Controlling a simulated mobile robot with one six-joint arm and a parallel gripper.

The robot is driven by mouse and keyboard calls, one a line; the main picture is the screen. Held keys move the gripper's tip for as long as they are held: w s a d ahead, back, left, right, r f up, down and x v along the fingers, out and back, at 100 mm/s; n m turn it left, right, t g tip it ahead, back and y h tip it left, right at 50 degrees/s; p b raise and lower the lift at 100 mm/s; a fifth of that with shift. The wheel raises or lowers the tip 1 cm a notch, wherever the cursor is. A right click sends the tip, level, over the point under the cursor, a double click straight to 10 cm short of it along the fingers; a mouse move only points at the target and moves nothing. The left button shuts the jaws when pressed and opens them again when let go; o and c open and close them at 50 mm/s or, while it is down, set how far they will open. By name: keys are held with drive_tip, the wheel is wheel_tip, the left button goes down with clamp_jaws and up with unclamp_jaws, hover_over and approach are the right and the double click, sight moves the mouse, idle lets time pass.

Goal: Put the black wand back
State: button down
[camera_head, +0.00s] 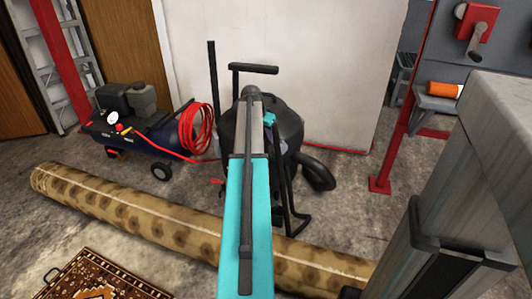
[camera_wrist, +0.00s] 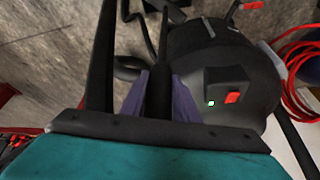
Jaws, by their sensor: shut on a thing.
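My gripper (camera_wrist: 158,95) has purple-grey pads, shut on the black wand (camera_wrist: 163,45) in the wrist view. The wand runs away from the pads to the top of that view. In the head view, my teal arm covers most of the grip. The wand (camera_head: 279,180) shows right of the arm as a dark shaft, close beside a black drum vacuum (camera_head: 288,122). Dark bars lie near the floor there, and I cannot tell which belong to the wand. The vacuum (camera_wrist: 205,50) also fills the upper right of the wrist view, with a red switch.
A rolled rug (camera_head: 130,208) lies across the floor in front of the vacuum. A compressor (camera_head: 140,125) with a coiled red hose (camera_head: 195,130) stands left. A thin black upright rod (camera_head: 212,85) stands left of my arm. A patterned rug (camera_head: 95,275) lies front left.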

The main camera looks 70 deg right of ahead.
sight(266, 147)
drive_tip(key=shift+f, duration=0.25)
drive_tip(key=shift+f+b, duration=0.7)
drive_tip(key=shift+f, duration=2.3)
drive_tip(key=c, duration=1.4)
unclamp_jaws()
drive_tip(key=shift+r, duration=0.15)
drive_tip(key=shift+r, duration=0.45)
drive_tip(key=p+v, duration=0.3)
drive_tip(key=v, duration=0.9)
